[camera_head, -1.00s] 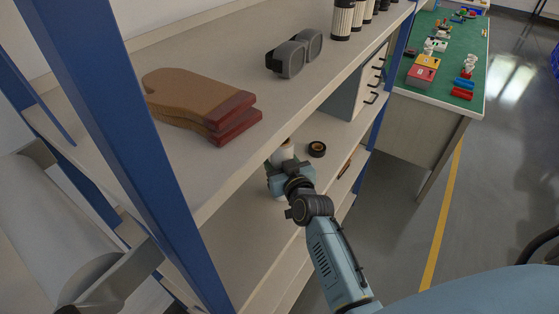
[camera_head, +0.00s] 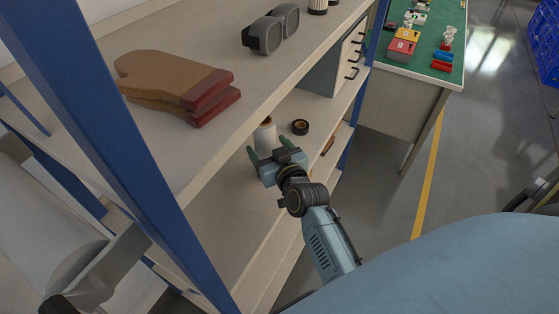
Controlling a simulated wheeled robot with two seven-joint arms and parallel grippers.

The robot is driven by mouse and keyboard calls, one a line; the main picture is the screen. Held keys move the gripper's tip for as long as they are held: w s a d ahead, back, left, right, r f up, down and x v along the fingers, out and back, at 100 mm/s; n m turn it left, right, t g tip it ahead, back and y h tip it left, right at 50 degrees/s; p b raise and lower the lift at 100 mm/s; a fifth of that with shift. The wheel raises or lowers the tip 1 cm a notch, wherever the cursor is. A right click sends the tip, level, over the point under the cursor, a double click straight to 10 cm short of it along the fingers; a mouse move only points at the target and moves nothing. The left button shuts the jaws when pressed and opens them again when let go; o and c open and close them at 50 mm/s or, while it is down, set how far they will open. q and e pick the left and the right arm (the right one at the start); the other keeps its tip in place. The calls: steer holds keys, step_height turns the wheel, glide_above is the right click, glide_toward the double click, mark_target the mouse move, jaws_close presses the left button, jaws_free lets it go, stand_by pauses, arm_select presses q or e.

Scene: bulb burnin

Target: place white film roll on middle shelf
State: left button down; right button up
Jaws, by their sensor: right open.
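The white film roll (camera_head: 265,136) stands upright on the middle shelf (camera_head: 225,185), partly hidden behind my right gripper. My right gripper (camera_head: 266,147) is open, its two greenish fingers apart and pointing toward the roll. From this view I cannot tell whether a finger still touches the roll.
A black tape roll (camera_head: 300,127) lies on the same shelf, right of the white roll. Brown mitts (camera_head: 180,85) and grey goggles (camera_head: 270,30) lie on the shelf above. A blue post (camera_head: 110,150) stands at the left. A green-topped table (camera_head: 425,50) stands beyond.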

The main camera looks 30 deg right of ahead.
steer(key=s+r, duration=0.1)
steer(key=s, duration=0.7)
steer(key=shift+a+r, duration=0.15)
steer(key=shift+a, duration=0.2)
